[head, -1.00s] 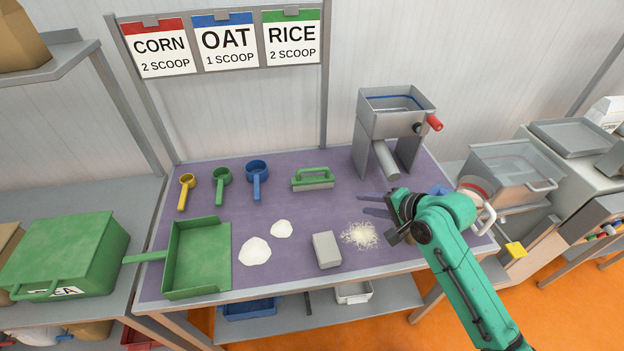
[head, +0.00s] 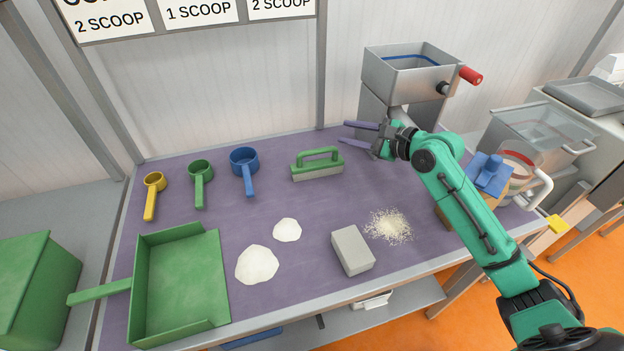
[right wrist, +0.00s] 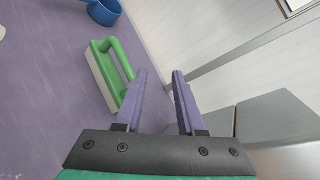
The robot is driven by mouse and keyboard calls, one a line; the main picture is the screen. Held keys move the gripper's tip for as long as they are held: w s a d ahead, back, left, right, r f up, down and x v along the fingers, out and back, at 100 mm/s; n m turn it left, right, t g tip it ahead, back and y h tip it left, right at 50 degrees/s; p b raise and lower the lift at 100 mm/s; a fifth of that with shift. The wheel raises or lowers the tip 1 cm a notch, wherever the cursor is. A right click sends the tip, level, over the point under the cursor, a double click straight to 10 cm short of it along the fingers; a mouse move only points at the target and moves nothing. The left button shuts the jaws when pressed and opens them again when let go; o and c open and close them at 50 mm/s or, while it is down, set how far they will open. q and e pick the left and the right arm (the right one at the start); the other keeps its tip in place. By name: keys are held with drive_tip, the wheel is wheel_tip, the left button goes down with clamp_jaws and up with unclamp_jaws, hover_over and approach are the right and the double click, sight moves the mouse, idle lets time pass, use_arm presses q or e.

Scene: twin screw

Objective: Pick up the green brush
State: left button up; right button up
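The green brush (head: 318,165) has a green handle loop and a pale bristle base. It stands on the purple mat, bristles down, near the back of the table. In the right wrist view the brush (right wrist: 112,70) lies just left of the fingers. My right gripper (head: 346,133) is open and empty, to the right of the brush and close to it. Its two purple fingers point left towards the brush; they also show in the right wrist view (right wrist: 159,76). They do not appear to touch it. My left gripper is not in view.
A metal hopper (head: 408,75) stands just behind my right gripper. Blue (head: 245,162), green and yellow scoops lie left of the brush. A green dustpan (head: 185,285), white piles (head: 257,264), a grey block (head: 352,250) and spilled grains (head: 389,226) lie in front.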

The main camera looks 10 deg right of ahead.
sight(336, 150)
drive_tip(key=f+b, duration=0.1)
drive_tip(key=f, duration=0.1)
drive_tip(key=f+b, duration=0.1)
drive_tip(key=f, duration=0.1)
drive_tip(key=w+f+b, duration=0.1)
drive_tip(key=f+b, duration=0.1)
drive_tip(key=shift+a+f, duration=0.25)
drive_tip(key=shift+a, duration=0.05)
drive_tip(key=shift+f+b, duration=0.3)
drive_tip(key=shift+w+a, duration=0.35)
drive_tip(key=shift+w, duration=0.1)
drive_tip(key=x, duration=0.6)
drive_tip(key=shift+p, duration=0.35)
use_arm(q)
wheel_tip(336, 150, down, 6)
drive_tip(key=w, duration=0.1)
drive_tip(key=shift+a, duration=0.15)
use_arm(e)
clamp_jaws()
